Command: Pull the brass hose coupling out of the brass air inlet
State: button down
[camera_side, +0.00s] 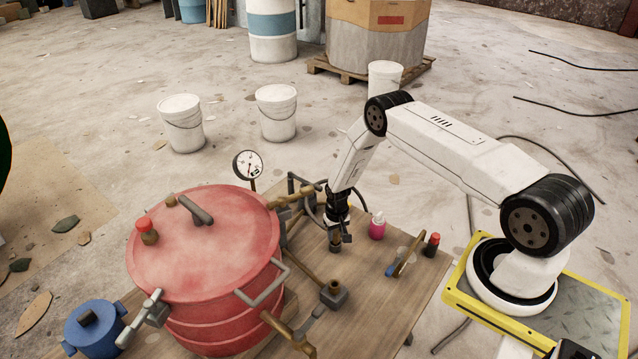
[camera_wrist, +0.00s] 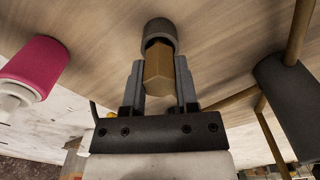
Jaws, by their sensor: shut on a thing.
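My gripper (camera_side: 340,222) points down over the wooden board, right of the red vessel. In the wrist view, my gripper (camera_wrist: 160,65) is shut on a brass hexagonal piece, which I take for the hose coupling (camera_wrist: 158,72). The coupling's far end meets a dark grey round socket (camera_wrist: 159,30). I cannot tell how deep it sits there. In the side view, a small dark and brass upright fitting (camera_side: 335,244) stands on the board just below the jaws. I cannot make out which part is the brass air inlet.
The red vessel (camera_side: 205,245) stands left, with brass pipes and a gauge (camera_side: 248,165) beside it. A dark block (camera_side: 333,294) with a brass pipe lies in front. A pink bottle (camera_side: 377,226) and a red-capped bottle (camera_side: 431,244) stand right. The board's front right (camera_side: 385,300) is clear.

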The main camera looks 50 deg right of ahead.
jog(key=shift+f, duration=0.1)
jog(key=shift+c, duration=1.4)
grip_release()
jog(key=shift+r, duration=3.95)
